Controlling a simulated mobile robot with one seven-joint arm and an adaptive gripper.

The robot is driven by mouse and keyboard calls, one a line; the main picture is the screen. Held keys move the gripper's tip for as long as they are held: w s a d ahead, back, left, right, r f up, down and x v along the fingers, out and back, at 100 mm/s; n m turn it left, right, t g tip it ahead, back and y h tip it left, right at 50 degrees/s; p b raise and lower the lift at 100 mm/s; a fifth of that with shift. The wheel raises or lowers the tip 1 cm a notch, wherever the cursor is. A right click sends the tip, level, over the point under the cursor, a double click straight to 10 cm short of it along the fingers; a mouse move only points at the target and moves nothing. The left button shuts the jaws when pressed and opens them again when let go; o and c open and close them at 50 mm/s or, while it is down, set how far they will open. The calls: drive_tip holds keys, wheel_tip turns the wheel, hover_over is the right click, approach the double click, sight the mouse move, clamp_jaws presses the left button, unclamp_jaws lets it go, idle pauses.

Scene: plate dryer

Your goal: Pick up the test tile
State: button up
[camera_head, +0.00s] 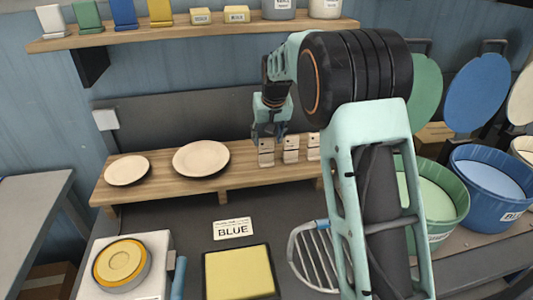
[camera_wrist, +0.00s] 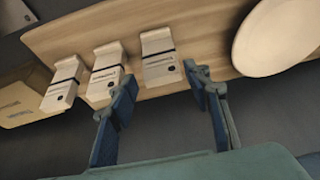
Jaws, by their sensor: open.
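Three small pale test tiles stand in a row on a raised wooden shelf, each with a dark band and a dark dot. In the head view they are the left tile (camera_head: 266,153), the middle tile (camera_head: 291,150) and the right tile (camera_head: 313,147), the last partly hidden by my arm. My gripper (camera_head: 270,132) is just above the left tile. In the wrist view my gripper (camera_wrist: 161,86) is open and empty, its fingers on either side of that same tile (camera_wrist: 160,58), with no clear contact. The other two tiles (camera_wrist: 107,73) (camera_wrist: 63,84) lie left of the fingers.
Two cream plates (camera_head: 201,158) (camera_head: 127,170) rest on the wooden shelf (camera_head: 240,175) left of the tiles. Below are a yellow pad (camera_head: 239,272), a BLUE sign (camera_head: 233,229) and a wire rack (camera_head: 312,258). Green (camera_head: 440,200) and blue (camera_head: 490,190) buckets stand at right.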

sight(267, 142)
drive_tip(key=shift+p+x, duration=0.65)
drive_tip(key=shift+x, duration=2)
drive_tip(key=shift+c, duration=0.4)
drive_tip(key=c, duration=0.9)
drive_tip(key=shift+a+r, duration=0.1)
